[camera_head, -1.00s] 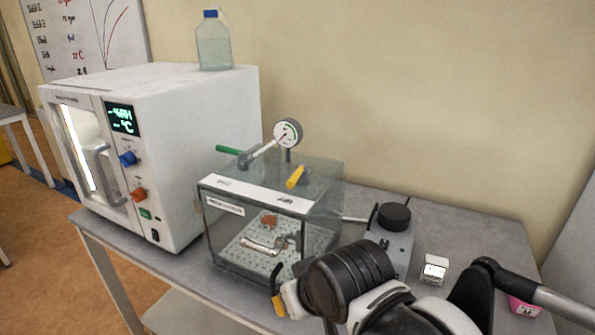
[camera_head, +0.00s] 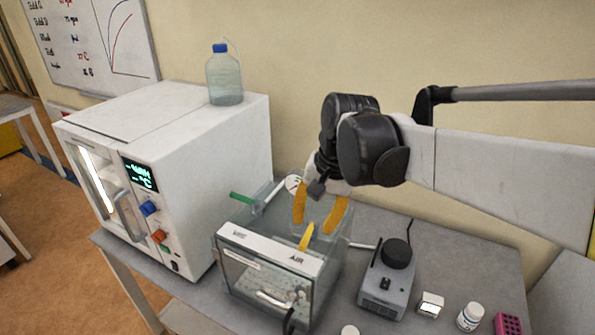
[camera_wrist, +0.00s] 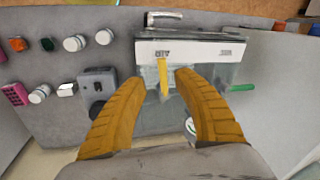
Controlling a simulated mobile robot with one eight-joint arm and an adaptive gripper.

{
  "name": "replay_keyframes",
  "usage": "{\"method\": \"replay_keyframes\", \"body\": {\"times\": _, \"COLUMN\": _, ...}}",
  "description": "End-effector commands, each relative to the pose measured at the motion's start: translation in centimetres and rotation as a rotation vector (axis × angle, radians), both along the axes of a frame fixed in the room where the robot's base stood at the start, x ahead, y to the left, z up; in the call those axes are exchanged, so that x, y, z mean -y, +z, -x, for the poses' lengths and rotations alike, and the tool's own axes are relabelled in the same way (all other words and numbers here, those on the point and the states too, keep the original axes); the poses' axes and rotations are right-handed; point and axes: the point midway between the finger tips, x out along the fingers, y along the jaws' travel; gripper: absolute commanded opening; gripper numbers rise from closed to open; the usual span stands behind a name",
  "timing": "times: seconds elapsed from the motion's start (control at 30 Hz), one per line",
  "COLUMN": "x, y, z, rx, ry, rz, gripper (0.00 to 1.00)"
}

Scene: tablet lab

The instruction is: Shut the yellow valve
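The yellow valve (camera_head: 306,237) is a small yellow lever on top of a clear box with a white front strip, beside the label AIR. In the wrist view the lever (camera_wrist: 163,82) points roughly towards the box's labelled front edge. My gripper (camera_head: 315,224) is over the box with its two yellow fingers pointing down. In the wrist view the fingers of my gripper (camera_wrist: 160,77) are spread, one on each side of the lever, with gaps showing. I cannot tell how far above the lever the tips are.
A green valve handle (camera_head: 242,198) and a pressure gauge (camera_head: 292,184) are on the box (camera_head: 265,249) too. A white oven-like machine (camera_head: 190,140) with a bottle (camera_head: 224,78) on top stands left. A grey stirrer (camera_head: 387,284) and small containers are right.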

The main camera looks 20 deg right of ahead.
Motion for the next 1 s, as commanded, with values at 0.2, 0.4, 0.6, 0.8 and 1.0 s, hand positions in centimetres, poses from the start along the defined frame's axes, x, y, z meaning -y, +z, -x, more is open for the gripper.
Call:
{"method": "replay_keyframes", "body": {"times": 0.2, "x": 0.2, "y": 2.1, "z": -1.5, "rx": -0.063, "ry": -0.060, "rz": -0.034, "gripper": 0.37}}
{"method": "replay_keyframes", "body": {"times": 0.4, "x": -0.2, "y": -0.4, "z": -1.8, "rx": -0.067, "ry": -0.064, "rz": -0.036, "gripper": 0.37}}
{"method": "replay_keyframes", "body": {"times": 0.6, "x": -0.8, "y": -4.5, "z": -2.2, "rx": -0.066, "ry": -0.062, "rz": -0.035, "gripper": 0.37}}
{"method": "replay_keyframes", "body": {"times": 0.8, "x": -1.3, "y": -7.5, "z": -2.6, "rx": -0.065, "ry": -0.062, "rz": -0.034, "gripper": 0.37}}
{"method": "replay_keyframes", "body": {"times": 1.0, "x": -1.4, "y": -8.5, "z": -2.7, "rx": -0.065, "ry": -0.063, "rz": -0.034, "gripper": 0.37}}
